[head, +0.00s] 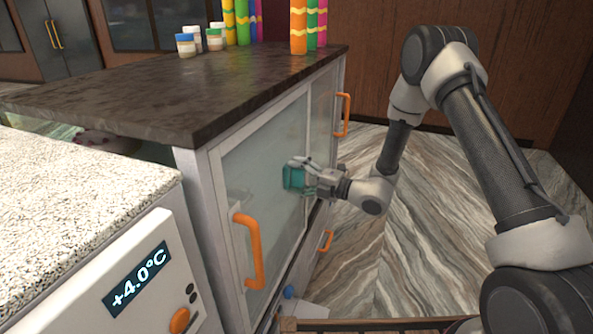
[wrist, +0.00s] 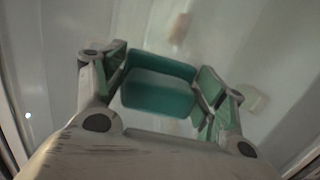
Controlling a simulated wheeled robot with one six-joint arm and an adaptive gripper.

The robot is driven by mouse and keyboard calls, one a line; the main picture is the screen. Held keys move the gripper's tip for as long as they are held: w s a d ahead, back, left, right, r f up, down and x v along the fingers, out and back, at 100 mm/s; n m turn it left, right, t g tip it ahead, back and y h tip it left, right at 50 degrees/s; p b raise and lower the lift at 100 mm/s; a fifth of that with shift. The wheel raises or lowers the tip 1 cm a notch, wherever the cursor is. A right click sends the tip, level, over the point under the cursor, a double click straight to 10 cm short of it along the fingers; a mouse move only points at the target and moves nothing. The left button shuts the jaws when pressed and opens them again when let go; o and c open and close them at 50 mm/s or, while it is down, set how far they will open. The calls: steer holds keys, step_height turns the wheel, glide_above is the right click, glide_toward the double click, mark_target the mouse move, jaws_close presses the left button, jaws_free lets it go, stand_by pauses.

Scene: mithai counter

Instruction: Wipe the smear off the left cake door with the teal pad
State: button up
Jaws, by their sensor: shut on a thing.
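The left cake door (head: 262,150) is a frosted glass pane in a pale frame with an orange handle (head: 248,250). My gripper (head: 302,178) is shut on the teal pad (head: 291,178), near the door's right side. In the wrist view, the pad (wrist: 158,95) sits between the two fingers of my gripper (wrist: 163,88). The pad faces the pane, and I cannot tell whether it touches the glass. A faint brownish patch (wrist: 180,28) shows beyond the pad and may be the smear or something behind the glass. No clear smear shows in the head view.
A dark stone countertop (head: 190,95) overhangs the doors and carries small jars (head: 214,38) and bright patterned tubes (head: 298,28). Another orange handle (head: 342,115) sticks out farther along. A speckled counter (head: 70,200) with a temperature display stands at left. The marble floor (head: 420,200) is open.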

steer(key=shift+a+f, duration=0.1)
steer(key=shift+f, duration=4.65)
steer(key=shift+w+d, duration=0.2)
steer(key=shift+w, duration=0.3)
steer(key=shift+w+d, duration=0.15)
steer(key=shift+w, duration=0.35)
step_height(320, 180, up, 12)
glide_above(290, 194)
steer(key=v, duration=0.3)
steer(key=shift+w+d, duration=0.5)
steer(key=shift+w, duration=0.25)
step_height(290, 194, down, 12)
steer(key=shift+w+v, duration=0.15)
steer(key=shift+v, duration=1.3)
steer(key=shift+w+v, duration=0.15)
steer(key=shift+v, duration=1.3)
